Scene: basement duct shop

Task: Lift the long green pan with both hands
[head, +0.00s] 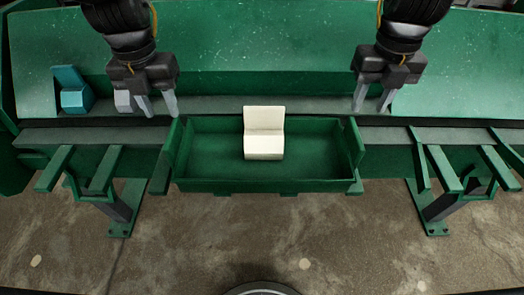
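The long green pan (215,186) sits in the middle of the head view, level, with taller green end plates at left and right. A cream L-shaped block (264,133) stands inside it, near the middle. My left gripper (158,105) is above and beyond the pan's left end, fingers pointing down and spread apart, with nothing between them. My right gripper (373,101) is beyond the pan's right end, also open and empty. Neither gripper appears to touch the pan. What bears the pan underneath is mostly hidden.
A teal block (73,90) sits on the ledge at the far left. A small whitish block (124,101) shows beside my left gripper. Green slatted supports (95,172) and (455,170) flank the pan. A large green machine bed (270,50) lies behind; bare concrete floor (200,250) lies in front.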

